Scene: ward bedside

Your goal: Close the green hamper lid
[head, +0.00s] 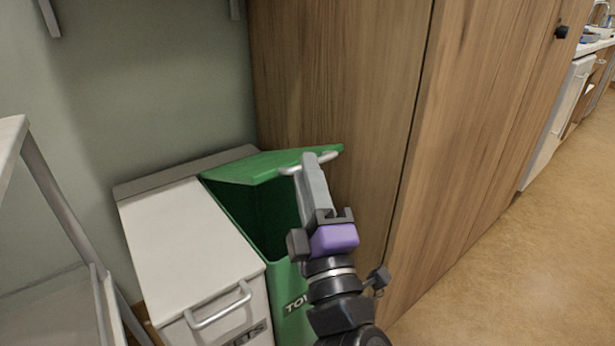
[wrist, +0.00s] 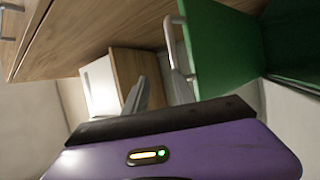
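The green hamper (head: 283,297) stands against the wooden panel, with part of a "TO" label showing. Its green lid (head: 255,167) is raised and tilted, and the dark inside shows below it. The lid also fills the upper right of the wrist view (wrist: 222,50). A pale bar handle (head: 327,156) is on the lid's free edge; it also shows in the wrist view (wrist: 170,36). My gripper (head: 309,162) reaches up to this handle. In the wrist view its two fingers (wrist: 159,80) are apart, with the handle close to the right finger. I cannot tell whether they touch.
A white hamper (head: 185,240) with a shut lid and a bar handle stands directly left of the green one. A grey shelf frame (head: 62,205) is at the far left. Wooden cabinet doors (head: 480,110) rise close on the right. Open floor (head: 540,250) lies at the right.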

